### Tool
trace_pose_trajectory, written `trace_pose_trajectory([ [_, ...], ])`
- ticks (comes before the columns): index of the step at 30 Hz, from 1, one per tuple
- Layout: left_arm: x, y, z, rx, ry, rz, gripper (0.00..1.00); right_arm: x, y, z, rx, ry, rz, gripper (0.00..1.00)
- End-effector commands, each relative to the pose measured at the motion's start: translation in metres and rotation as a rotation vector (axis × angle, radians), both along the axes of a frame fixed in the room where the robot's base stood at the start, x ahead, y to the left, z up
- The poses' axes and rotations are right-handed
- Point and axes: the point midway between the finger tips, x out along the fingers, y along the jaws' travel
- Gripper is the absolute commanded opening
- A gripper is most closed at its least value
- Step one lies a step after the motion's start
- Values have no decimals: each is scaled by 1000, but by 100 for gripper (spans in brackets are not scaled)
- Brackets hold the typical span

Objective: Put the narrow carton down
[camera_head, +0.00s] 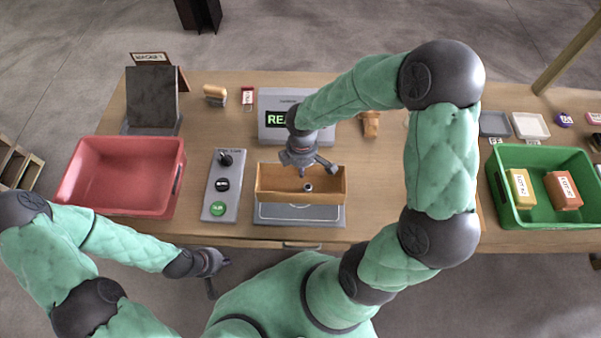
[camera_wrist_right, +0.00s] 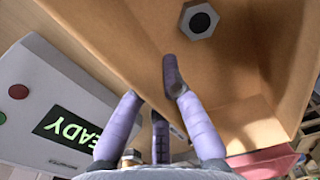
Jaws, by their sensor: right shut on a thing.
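The narrow carton (camera_head: 268,183) is an open-topped brown box at the middle of the table, over a grey plate (camera_head: 300,220). It looks level; I cannot tell whether it touches the plate. My right gripper (camera_head: 312,172) is at its far wall, shut on that wall. In the right wrist view the gripper's fingers (camera_wrist_right: 160,115) straddle the carton's edge (camera_wrist_right: 110,65). A dark hexagonal nut (camera_wrist_right: 199,21) lies inside the carton. My left gripper (camera_head: 218,276) is empty, with its fingers apart, off the table's front edge.
A grey display box (camera_head: 275,128) with green lettering stands just behind the carton. A button panel (camera_head: 221,186) and an empty red bin (camera_head: 120,170) are left of it. A green bin (camera_head: 530,152) with yellow and orange boxes stands at the right.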

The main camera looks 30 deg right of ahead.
Motion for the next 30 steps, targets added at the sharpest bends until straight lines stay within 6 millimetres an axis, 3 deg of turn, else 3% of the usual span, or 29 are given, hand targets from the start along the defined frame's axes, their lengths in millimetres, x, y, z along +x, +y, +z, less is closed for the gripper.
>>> trace_pose_trajectory([
  [8,0,0,-4,0,0,0,0,12,-3,-15,0,0,0,0],
  [15,0,0,-14,0,0,0,0,12,-3,-45,1,1,0,0],
  [27,0,0,-16,0,0,0,0,13,-3,-49,0,-1,0,0],
  [28,0,0,-16,0,0,0,0,13,-3,-49,0,-1,0,14],
  [30,0,0,-15,0,0,0,0,12,-3,-48,0,-1,0,32],
])
